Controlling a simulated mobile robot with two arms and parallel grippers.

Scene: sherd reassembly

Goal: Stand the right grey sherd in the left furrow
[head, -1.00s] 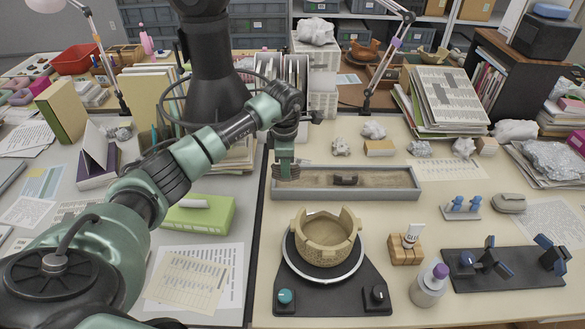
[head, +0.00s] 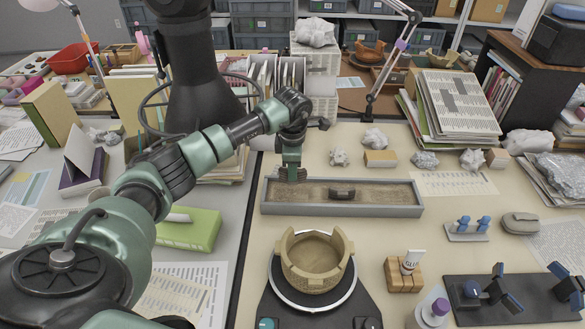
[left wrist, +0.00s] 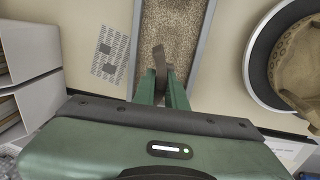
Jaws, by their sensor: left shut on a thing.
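A long grey tray (head: 412,211) filled with brown sand lies across the table. A dark grey-brown sherd (head: 342,193) is in the sand near the tray's middle. My left gripper (head: 292,176) is over the tray's left end, pointing down and shut; its fingers hide what they hold in the head view. In the left wrist view, a dark narrow piece (left wrist: 160,57) shows at and beyond the fingertips (left wrist: 163,84); I cannot tell how much of it is the held sherd and how much the one in the tray. The furrows cannot be made out. My right gripper is out of view.
A tan bowl (head: 318,263) with a broken rim stands on a round turntable in front of the tray. A wooden block with a glue tube (head: 411,262) is to its right. Crumpled lumps and a small box (head: 380,158) lie behind the tray.

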